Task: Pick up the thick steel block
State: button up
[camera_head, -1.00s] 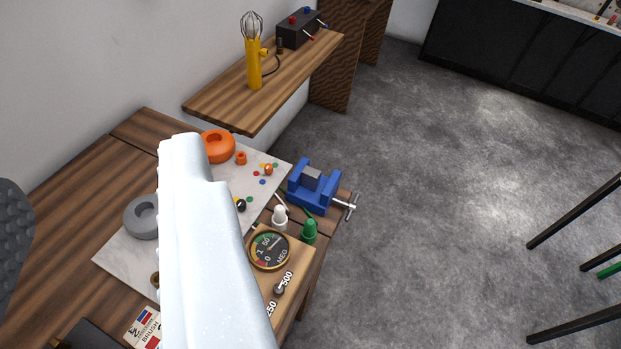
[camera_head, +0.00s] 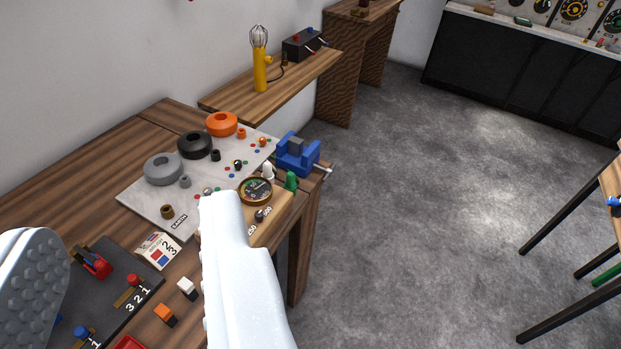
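The fingers are in the foreground, well short of the vise. The right finger hides part of the table's front right side.
A wooden table (camera_head: 110,150) holds a pale board (camera_head: 140,198) with grey, black and orange rings, and a round gauge (camera_head: 256,191). A dark panel (camera_head: 85,285) with switches lies front left. A shelf (camera_head: 300,80) carries a yellow whisk-like device (camera_head: 260,72). Open floor (camera_head: 420,200) is right.

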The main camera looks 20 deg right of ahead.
aim_at(295, 145)
jog(key=u, duration=0.25)
jog(key=k, duration=0.25)
jog(key=z, duration=1.3)
jog(key=i, duration=2)
jog(key=u, duration=0.3)
